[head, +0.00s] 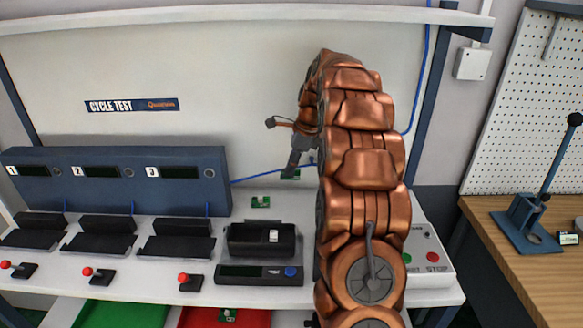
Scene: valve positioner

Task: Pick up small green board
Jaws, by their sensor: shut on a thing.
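My gripper (291,172) points down over the back of the white bench (190,300), left of my copper arm. It is shut on a small green board (290,177), of which only a sliver shows below the fingertips. Whether this board is clear of the bench surface I cannot tell. A second small green board (260,203) with a pale part on it lies on the bench to the lower left of the gripper. A third green board (228,315) lies in the red bin (257,321) under the bench.
A blue three-station test panel (115,175) with black fixtures and red-knobbed levers fills the bench's left. A black device (261,239) stands left of my arm. A stop-button box (429,257) is at right. A green bin (125,314) sits below. A lever press (535,212) stands on a wooden table.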

